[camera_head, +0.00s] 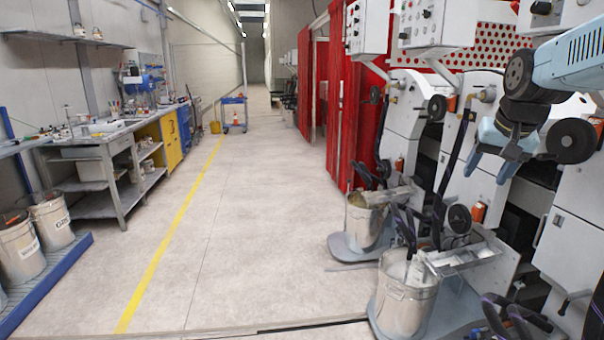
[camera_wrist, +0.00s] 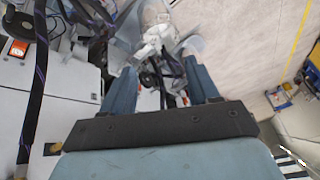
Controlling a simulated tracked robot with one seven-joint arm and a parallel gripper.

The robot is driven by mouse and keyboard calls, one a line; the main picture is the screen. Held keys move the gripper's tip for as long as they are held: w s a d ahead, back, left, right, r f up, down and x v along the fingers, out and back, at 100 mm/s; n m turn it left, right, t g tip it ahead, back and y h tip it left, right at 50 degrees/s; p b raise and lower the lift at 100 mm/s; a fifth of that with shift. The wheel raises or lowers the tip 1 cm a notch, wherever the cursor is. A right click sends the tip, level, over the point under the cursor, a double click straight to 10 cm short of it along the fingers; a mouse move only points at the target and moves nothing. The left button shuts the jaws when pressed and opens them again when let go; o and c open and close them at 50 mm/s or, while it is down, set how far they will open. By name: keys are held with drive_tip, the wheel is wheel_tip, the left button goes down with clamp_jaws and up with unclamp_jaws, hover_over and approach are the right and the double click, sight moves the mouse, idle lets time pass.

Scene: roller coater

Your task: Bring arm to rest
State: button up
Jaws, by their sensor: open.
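My gripper (camera_head: 492,165) is at the upper right of the head view, at the end of my light-blue arm (camera_head: 575,58). It hangs in front of the white coater machine panels (camera_head: 566,236), with its fingers pointing down and to the left. In the wrist view my gripper (camera_wrist: 160,88) shows two blue fingers spread apart with nothing between them. Beyond the fingers, the wrist view shows buckets and hoses below, blurred in detail.
Metal buckets (camera_head: 402,292) with dark hoses stand on grey bases before the machines. Red curtains (camera_head: 362,95) hang behind. A workbench (camera_head: 105,160) and buckets on a blue pallet (camera_head: 45,272) line the left. The floor aisle (camera_head: 240,190) with a yellow line is clear.

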drive_tip(key=s+a+f+n, duration=0.2)
drive_tip(key=s+a, duration=0.5)
drive_tip(key=s+a+f+n, duration=0.2)
drive_tip(key=s+a+f, duration=0.1)
drive_tip(key=s+a, duration=0.4)
drive_tip(key=shift+s+a+f+y, duration=0.15)
drive_tip(key=shift+s+a+y, duration=0.15)
drive_tip(key=shift+s, duration=0.2)
idle(0.5)
